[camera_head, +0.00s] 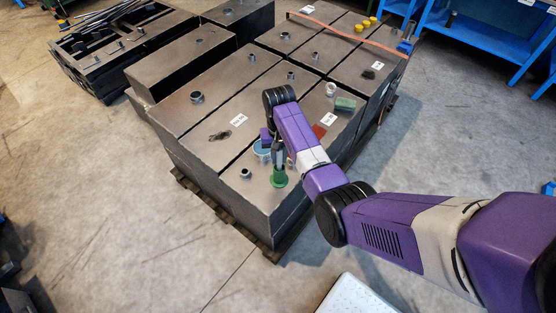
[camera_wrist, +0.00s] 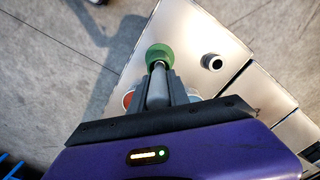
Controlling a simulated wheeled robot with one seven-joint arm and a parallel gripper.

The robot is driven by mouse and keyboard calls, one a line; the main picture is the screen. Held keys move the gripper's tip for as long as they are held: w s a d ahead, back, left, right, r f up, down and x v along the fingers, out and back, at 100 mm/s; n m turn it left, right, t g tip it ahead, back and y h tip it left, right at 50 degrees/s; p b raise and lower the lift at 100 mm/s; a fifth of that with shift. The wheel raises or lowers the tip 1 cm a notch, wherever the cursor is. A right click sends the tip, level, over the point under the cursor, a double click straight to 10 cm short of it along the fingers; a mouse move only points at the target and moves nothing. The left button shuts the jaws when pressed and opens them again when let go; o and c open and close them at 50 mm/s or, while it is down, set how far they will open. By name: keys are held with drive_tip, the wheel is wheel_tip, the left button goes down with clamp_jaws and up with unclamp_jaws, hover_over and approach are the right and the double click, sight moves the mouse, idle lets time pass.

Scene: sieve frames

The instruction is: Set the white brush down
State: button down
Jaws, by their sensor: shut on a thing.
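My gripper (camera_head: 279,165) points down over the near corner of the dark metal boxes. In the wrist view my gripper (camera_wrist: 158,76) is shut on a pale grey-white rod, which I take to be the white brush (camera_wrist: 157,92). Its bristles cannot be made out. A green round piece (camera_head: 279,178) is just beyond the fingertips; it also shows in the wrist view (camera_wrist: 158,54). I cannot tell whether it touches the brush or the box top.
A blue round container (camera_head: 262,151) stands close beside my gripper. The near box edge is close. Bare top lies to the left.

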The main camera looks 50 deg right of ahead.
drive_tip(key=shift+f, duration=0.25)
drive_tip(key=c, duration=1.3)
unclamp_jaws()
drive_tip(key=shift+f, duration=0.1)
drive_tip(key=shift+o, duration=0.2)
wheel_tip(320, 180, up, 12)
drive_tip(key=shift+w+d+r+b, duration=0.1)
drive_tip(key=shift+w+r+b, duration=0.05)
drive_tip(key=shift+b, duration=0.35)
drive_tip(key=s+a+f+n+t+h, duration=0.1)
drive_tip(key=s+a+f, duration=0.15)
drive_tip(key=f, duration=0.35)
drive_tip(key=s+a+f+n+t+h, duration=0.1)
drive_tip(key=s+a+f+t, duration=0.15)
drive_tip(key=f, duration=0.25)
drive_tip(key=s+a+f+n+t, duration=0.2)
drive_tip(key=s+a+f+t, duration=0.1)
drive_tip(key=s+a, duration=0.4)
drive_tip(key=s+a+r+n+t+y, duration=0.1)
drive_tip(key=s+a+r+t, duration=0.3)
drive_tip(key=s+r, duration=0.6)
drive_tip(key=s+a+r+n+t, duration=0.3)
drive_tip(key=s+a+r, duration=0.4)
drive_tip(key=r, duration=0.9)
drive_tip(key=s+t, duration=0.1)
drive_tip(key=s, duration=0.2)
drive_tip(key=shift+n+t+y, duration=0.3)
drive_tip(key=shift+t+y, duration=0.05)
drive_tip(key=shift+y, duration=0.05)
